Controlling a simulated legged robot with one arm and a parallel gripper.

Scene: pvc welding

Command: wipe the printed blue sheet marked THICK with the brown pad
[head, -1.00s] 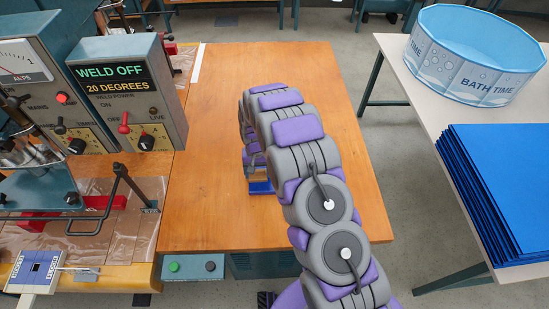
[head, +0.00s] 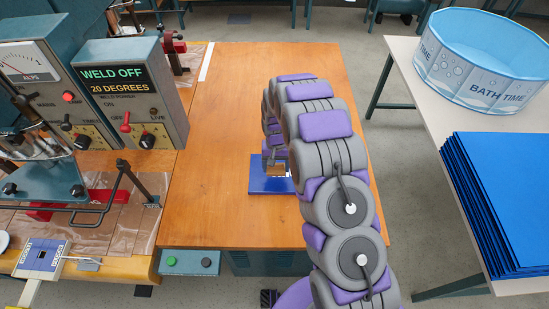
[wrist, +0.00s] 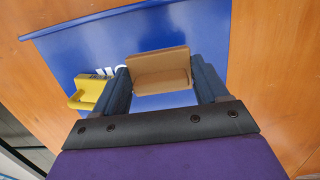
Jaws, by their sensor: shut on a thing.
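The blue sheet (head: 258,184) lies flat on the wooden table, partly hidden behind my arm in the head view. In the wrist view the blue sheet (wrist: 75,52) fills most of the area under my gripper, with a yellow shape and white print at its left; the word THICK cannot be read. My gripper (wrist: 162,82) is shut on the brown pad (wrist: 160,64), which sits between its two dark fingers over the sheet. I cannot tell whether the pad touches the sheet. In the head view my gripper (head: 276,165) is small and mostly covered by my arm.
A welding machine (head: 120,95) reading WELD OFF stands at the left of the wooden table (head: 215,130). A button box (head: 188,262) is at its front edge. On the right, a white table (head: 425,92) holds a blue BATH TIME tub (head: 487,75) and stacked blue sheets (head: 505,195).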

